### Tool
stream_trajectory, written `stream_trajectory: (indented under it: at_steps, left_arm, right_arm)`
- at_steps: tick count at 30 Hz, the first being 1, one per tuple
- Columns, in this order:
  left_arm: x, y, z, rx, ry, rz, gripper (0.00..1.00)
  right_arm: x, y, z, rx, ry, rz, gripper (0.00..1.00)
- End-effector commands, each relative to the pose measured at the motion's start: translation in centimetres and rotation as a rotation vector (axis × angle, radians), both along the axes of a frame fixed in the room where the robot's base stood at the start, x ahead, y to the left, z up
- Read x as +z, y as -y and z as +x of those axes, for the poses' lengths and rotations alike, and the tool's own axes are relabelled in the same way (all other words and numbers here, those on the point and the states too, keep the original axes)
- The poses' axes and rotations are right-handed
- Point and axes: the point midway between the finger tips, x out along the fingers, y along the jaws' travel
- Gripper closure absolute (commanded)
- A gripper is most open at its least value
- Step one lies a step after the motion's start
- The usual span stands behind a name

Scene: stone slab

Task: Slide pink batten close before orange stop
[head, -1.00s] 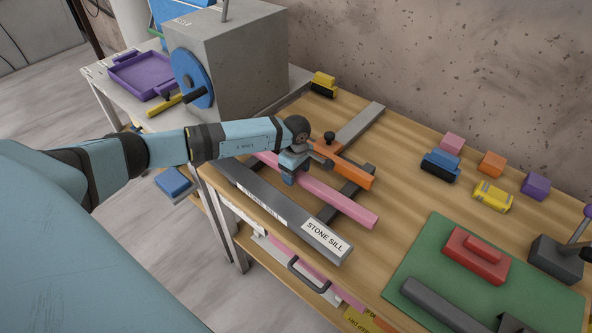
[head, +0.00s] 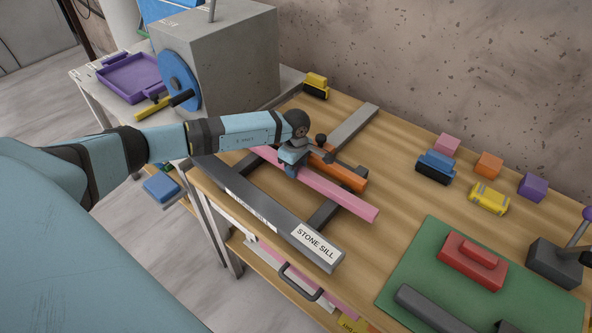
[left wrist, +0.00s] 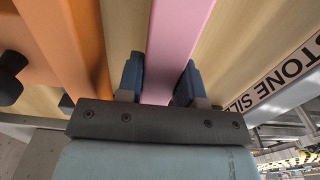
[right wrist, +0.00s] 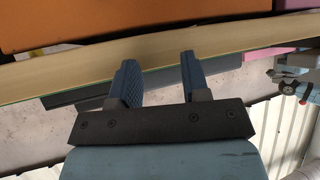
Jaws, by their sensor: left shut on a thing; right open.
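The pink batten (head: 338,194) lies on the wooden bench between the dark stone sill (head: 270,212) and the orange stop (head: 346,176). It runs roughly along the stop, with a narrow strip of bench between them in the left wrist view, where the stop (left wrist: 85,45) is on the left. My left gripper (head: 289,169) is shut on the batten, a finger on each side of it, as the left wrist view shows (left wrist: 160,82). The stop has a black knob. My right gripper (right wrist: 160,80) is open and empty; it is outside the head view.
Grey rails (head: 357,124) cross the bench under the batten. A green mat (head: 405,272) with a red block (head: 470,262) lies at the right. Small coloured blocks (head: 488,165) stand along the wall. A large stone block (head: 235,60) with a blue wheel stands at the back left.

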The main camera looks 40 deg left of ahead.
Motion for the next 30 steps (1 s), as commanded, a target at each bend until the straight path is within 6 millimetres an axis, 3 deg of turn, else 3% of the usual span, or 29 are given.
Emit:
stream_trajectory:
  at_steps: [12,13,16,25,30]
  left_arm:
    - [0.0,-0.2,0.2,0.003,0.0,0.0,0.99]
    - [0.0,-0.2,0.2,0.003,0.0,0.0,0.59]
    - [0.0,-0.2,0.2,0.003,0.0,0.0,0.36]
    - [0.1,-0.2,0.1,0.003,0.0,0.0,0.36]
    - [1.1,-0.4,0.3,0.006,0.001,0.001,0.36]
  right_arm:
    - [-0.2,0.0,0.0,0.001,0.001,0.0,0.57]
    - [-0.2,0.0,0.0,0.001,0.001,0.0,0.57]
    - [-0.2,0.0,0.0,0.001,0.001,0.0,0.57]
    - [-0.2,0.0,0.0,0.001,0.001,-0.001,0.57]
    - [0.1,0.0,0.1,0.0,-0.002,-0.001,0.57]
